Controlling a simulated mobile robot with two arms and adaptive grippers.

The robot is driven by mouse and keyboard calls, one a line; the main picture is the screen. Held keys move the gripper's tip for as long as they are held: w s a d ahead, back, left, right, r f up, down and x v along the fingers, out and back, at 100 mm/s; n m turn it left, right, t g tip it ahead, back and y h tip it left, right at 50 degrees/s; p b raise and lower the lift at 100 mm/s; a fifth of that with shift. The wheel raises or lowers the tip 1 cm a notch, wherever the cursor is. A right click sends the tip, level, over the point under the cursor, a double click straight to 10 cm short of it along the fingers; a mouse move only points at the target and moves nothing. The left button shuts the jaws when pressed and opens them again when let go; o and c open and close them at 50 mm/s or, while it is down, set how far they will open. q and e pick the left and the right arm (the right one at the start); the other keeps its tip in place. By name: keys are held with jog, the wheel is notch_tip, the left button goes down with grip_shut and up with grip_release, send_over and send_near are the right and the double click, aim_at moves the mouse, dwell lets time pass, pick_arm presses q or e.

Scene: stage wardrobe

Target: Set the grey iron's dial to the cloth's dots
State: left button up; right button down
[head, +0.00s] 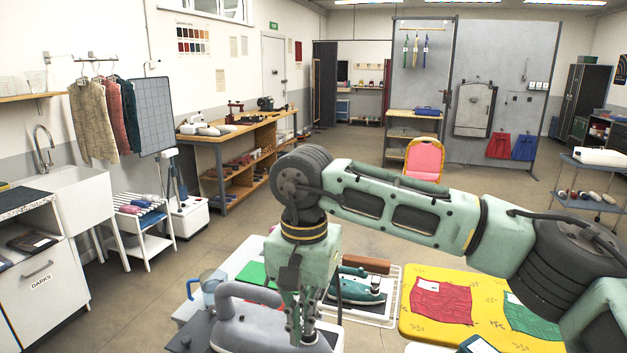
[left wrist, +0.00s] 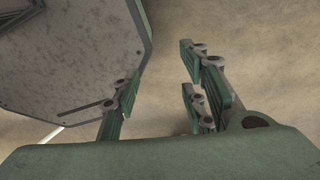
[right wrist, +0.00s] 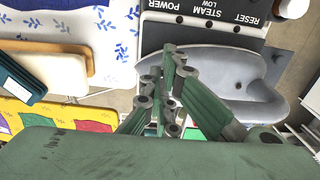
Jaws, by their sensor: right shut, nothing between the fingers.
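The grey iron (head: 240,328) stands at the bottom of the head view, with its handle arching up at its left. In the right wrist view the grey iron (right wrist: 240,82) lies just beyond and right of my fingertips. My right gripper (head: 302,335) is shut and empty, pointing down at the iron's right part; I cannot tell whether it touches. I cannot make out the dial or its setting; the gripper may hide it. Cloths lie on a yellow mat: a red one (head: 441,302) and a green one (head: 530,312), their labels unreadable. My left gripper (left wrist: 160,90) is open and empty over floor.
A teal iron (head: 358,287) rests on a white rack (head: 392,305) beyond my right gripper. A blue jug (head: 212,286) stands left of it. A dark panel (right wrist: 205,35) reads POWER, STEAM LOW and RESET. A blue-patterned white cloth (right wrist: 100,35) lies nearby.

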aim_at(309, 338)
jog(key=f, duration=0.1)
jog(key=f+b, duration=0.2)
jog(key=f, duration=0.1)
jog(key=shift+d, duration=0.3)
jog(key=shift+f, duration=0.1)
pick_arm(q)
jog(key=shift+w+d+f, duration=0.25)
jog(key=shift+d+f, duration=0.3)
jog(key=shift+f, duration=0.15)
jog(key=shift+w+d+f, duration=0.2)
jog(key=shift+d+f, duration=0.35)
jog(key=shift+f, duration=0.15)
pick_arm(e)
jog(key=shift+s+f, duration=0.1)
jog(key=shift+f, duration=0.05)
pick_arm(q)
jog(key=shift+s+d+r, duration=0.1)
jog(key=shift+s, duration=0.05)
pick_arm(e)
jog(key=shift+w+a, duration=0.1)
jog(key=shift+w, duration=0.15)
pick_arm(q)
jog(key=shift+d, duration=0.1)
pick_arm(e)
jog(key=shift+w+a, duration=0.2)
jog(key=shift+a, duration=0.2)
